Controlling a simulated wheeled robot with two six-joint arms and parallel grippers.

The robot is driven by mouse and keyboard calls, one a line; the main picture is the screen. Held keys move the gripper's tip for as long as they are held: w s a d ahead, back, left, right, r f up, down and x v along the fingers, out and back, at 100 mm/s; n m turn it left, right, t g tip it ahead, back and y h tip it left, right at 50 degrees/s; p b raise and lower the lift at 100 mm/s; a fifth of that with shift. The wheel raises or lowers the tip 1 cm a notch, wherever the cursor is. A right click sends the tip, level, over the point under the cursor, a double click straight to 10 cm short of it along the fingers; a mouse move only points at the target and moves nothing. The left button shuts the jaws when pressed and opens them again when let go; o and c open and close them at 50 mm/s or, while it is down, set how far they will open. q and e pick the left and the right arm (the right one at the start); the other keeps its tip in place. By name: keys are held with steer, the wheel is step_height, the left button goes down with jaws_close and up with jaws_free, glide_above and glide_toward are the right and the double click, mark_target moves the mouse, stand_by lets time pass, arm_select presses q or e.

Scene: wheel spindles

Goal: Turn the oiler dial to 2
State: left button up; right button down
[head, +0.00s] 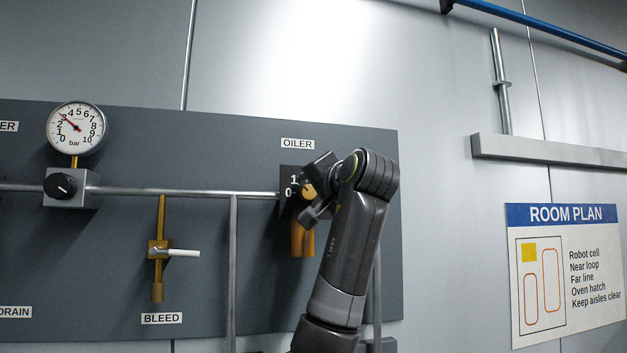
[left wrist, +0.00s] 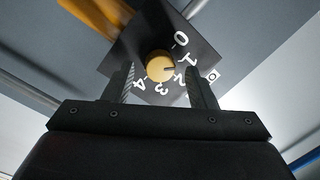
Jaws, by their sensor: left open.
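The oiler dial is a round yellow knob (left wrist: 160,66) on a dark square plate (left wrist: 128,52) with white numbers from 0 to 4. In the left wrist view, the knob's dark mark points right, roughly between the 1 and the 2. My left gripper (left wrist: 161,74) is open, with one finger on each side of the knob and a gap to it on both sides. My right gripper is in neither view.
An orange-brown cylinder (head: 302,240) hangs below the dial. A pipe (head: 200,192) runs left to a pressure gauge (head: 77,128) and a black knob (head: 61,186). The bleed valve's white lever (head: 184,253) sticks out lower left.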

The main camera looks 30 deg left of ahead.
arm_select(q)
steer(key=shift+w+a, duration=0.25)
steer(key=shift+a, duration=0.15)
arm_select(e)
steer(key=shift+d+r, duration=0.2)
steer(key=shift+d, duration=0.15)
arm_select(q)
steer(key=shift+c, duration=0.2)
steer(key=shift+d, duration=0.1)
steer(key=c, duration=0.9)
steer(key=shift+f, duration=0.1)
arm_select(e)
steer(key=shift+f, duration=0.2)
arm_select(q)
steer(key=m+b, duration=0.2)
steer(key=m, duration=0.1)
steer(key=shift+f+b, duration=0.2)
steer(key=shift+b, duration=0.15)
steer(key=m+b, duration=0.2)
steer(key=m, duration=0.1)
steer(key=shift+m+t, duration=0.4)
steer(key=shift+s+m+y+b, duration=0.1)
steer(key=shift+m+y+b, duration=0.2)
steer(key=shift+m+b, duration=0.65)
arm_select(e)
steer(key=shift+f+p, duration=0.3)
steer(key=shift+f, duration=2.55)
arm_select(q)
steer(key=shift+r+m, duration=0.1)
steer(key=shift+m, duration=0.25)
